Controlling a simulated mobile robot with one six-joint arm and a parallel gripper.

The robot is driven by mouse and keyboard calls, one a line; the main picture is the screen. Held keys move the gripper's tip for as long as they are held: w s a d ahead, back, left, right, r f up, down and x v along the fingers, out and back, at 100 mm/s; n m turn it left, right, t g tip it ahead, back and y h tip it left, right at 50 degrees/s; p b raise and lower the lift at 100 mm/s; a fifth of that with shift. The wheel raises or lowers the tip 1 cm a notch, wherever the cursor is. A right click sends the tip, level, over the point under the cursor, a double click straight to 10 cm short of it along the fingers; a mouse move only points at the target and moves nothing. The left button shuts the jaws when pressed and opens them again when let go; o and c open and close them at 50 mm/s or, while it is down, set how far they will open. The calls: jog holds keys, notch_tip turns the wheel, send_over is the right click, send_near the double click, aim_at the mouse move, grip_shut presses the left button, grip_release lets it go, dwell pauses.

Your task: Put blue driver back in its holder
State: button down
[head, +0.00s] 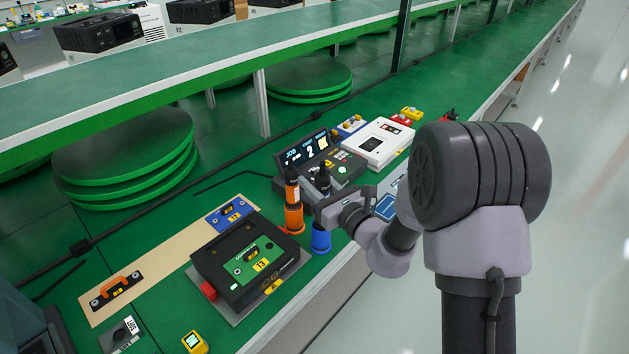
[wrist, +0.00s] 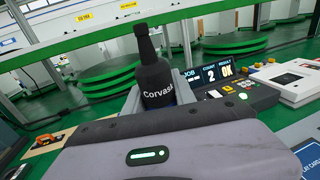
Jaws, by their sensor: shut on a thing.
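My gripper (head: 325,212) is shut on a dark driver (head: 323,181). In the wrist view the driver (wrist: 156,75) is black with white "Corvas" lettering and stands roughly upright between the fingers. A blue holder (head: 320,241) is directly below my gripper at the bench's front edge. The driver's lower end is hidden by my gripper, so I cannot tell whether it is inside the blue holder or above it. An orange holder (head: 293,219) stands just to the left with a black and orange driver (head: 292,186) in it.
A black case with a green panel (head: 252,259) lies left of the holders. A console with a lit display (head: 305,150) stands behind, with a white box (head: 378,143) to its right. A beige strip (head: 160,262) carries an orange-handled part (head: 116,287).

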jog(key=shift+f+b, duration=0.65)
jog(key=shift+f, duration=1)
jog(key=c, duration=0.9)
grip_release()
jog(key=shift+f, duration=0.1)
jog(key=shift+c, duration=0.2)
jog(key=p+v, duration=0.2)
jog(key=v, duration=1.5)
jog(key=shift+s, duration=0.15)
